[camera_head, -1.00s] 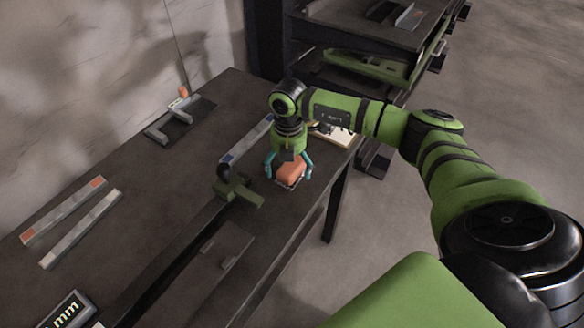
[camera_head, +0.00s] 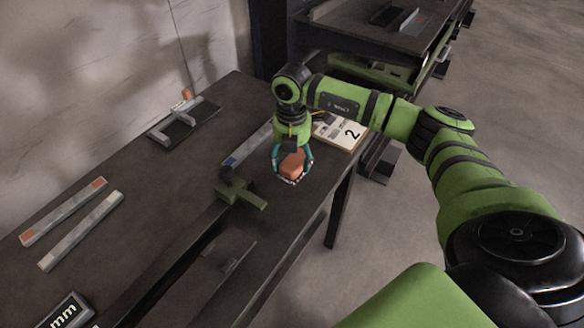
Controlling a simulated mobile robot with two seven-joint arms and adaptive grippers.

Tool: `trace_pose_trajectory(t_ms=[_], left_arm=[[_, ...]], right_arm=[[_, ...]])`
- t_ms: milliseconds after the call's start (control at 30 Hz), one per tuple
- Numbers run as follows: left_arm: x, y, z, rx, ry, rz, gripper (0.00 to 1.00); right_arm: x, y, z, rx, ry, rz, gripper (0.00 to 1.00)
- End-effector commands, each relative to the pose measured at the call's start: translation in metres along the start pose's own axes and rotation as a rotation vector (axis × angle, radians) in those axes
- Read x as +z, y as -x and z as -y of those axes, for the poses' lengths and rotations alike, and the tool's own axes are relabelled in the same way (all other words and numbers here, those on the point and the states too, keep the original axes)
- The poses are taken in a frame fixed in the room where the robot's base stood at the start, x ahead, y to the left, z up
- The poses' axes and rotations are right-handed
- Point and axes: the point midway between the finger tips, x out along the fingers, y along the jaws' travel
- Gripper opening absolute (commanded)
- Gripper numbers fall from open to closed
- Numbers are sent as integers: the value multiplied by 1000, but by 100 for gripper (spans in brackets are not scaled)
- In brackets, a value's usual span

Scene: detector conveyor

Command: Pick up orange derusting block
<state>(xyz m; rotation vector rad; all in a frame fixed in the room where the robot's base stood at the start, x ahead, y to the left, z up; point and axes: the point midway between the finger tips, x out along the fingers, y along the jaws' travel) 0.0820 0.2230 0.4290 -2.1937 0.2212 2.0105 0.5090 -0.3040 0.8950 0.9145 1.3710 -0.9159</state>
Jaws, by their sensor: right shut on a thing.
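The orange derusting block (camera_head: 292,165) is between the teal fingers of my right gripper (camera_head: 291,172), near the right edge of the dark table (camera_head: 150,215). The gripper points down and is shut on the block. The block looks a little tilted, and whether it still touches the table is hard to tell. My left gripper is not in view.
A green and dark metal rail fixture (camera_head: 240,193) lies just left of the block. Two flat bars (camera_head: 82,230) lie at the left, and a grey bracket (camera_head: 183,124) stands at the back.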

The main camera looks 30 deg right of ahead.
Motion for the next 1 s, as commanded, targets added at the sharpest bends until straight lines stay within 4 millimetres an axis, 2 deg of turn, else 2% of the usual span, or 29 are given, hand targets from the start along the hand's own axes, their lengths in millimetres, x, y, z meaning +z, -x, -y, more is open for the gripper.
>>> trace_pose_trajectory(t_ms=[300, 500, 700, 967, 1000], left_arm=[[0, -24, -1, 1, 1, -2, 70], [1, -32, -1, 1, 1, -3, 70], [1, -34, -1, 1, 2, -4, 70], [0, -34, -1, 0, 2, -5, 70], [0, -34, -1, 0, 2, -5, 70]], right_arm=[[36, 41, 62, 3, -5, 5, 32], [51, 62, 90, 2, -3, 2, 32], [57, 71, 101, 2, -1, 1, 32], [57, 72, 102, 2, 0, 0, 32], [57, 72, 102, 2, 0, 0, 60]])
